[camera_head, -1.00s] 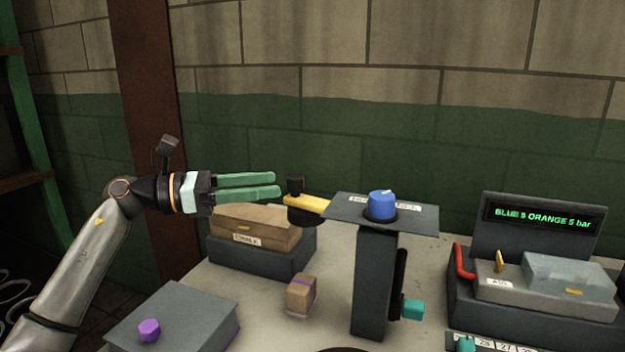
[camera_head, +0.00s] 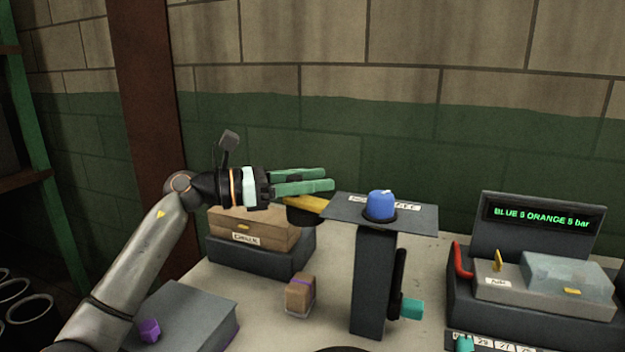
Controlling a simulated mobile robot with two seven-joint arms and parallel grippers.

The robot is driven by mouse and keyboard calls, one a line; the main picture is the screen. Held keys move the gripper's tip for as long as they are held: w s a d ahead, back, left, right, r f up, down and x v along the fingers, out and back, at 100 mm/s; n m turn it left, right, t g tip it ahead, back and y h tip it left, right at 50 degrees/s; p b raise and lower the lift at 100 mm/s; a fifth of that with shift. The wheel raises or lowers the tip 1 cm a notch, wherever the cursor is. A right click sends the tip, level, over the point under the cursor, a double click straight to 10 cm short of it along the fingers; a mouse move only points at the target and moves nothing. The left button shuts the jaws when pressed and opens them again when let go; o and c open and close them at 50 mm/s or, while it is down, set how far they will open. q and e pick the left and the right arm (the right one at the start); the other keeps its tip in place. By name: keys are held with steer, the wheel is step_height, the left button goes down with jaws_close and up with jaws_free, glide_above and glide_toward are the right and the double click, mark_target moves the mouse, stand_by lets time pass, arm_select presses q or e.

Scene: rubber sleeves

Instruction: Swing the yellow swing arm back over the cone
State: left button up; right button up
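The yellow swing arm (camera_head: 310,205) juts out left from beneath the dark plate on the post (camera_head: 374,285). A dark rounded piece (camera_head: 303,216) hangs under its outer end. The arm's black upright knob is mostly hidden between the green fingers of my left gripper (camera_head: 330,180). The fingers reach in from the left, one on the far side and one on the near side of the knob, with a narrow gap between them; contact is not clear. I cannot pick out a cone for sure. My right gripper is not in view.
A blue knob (camera_head: 381,204) sits on the plate's top. A brown box on a dark block (camera_head: 258,256) stands beneath my gripper. A small brown block (camera_head: 300,296) lies on the table.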

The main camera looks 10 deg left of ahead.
arm_select(q)
jaws_close()
stand_by(1.1)
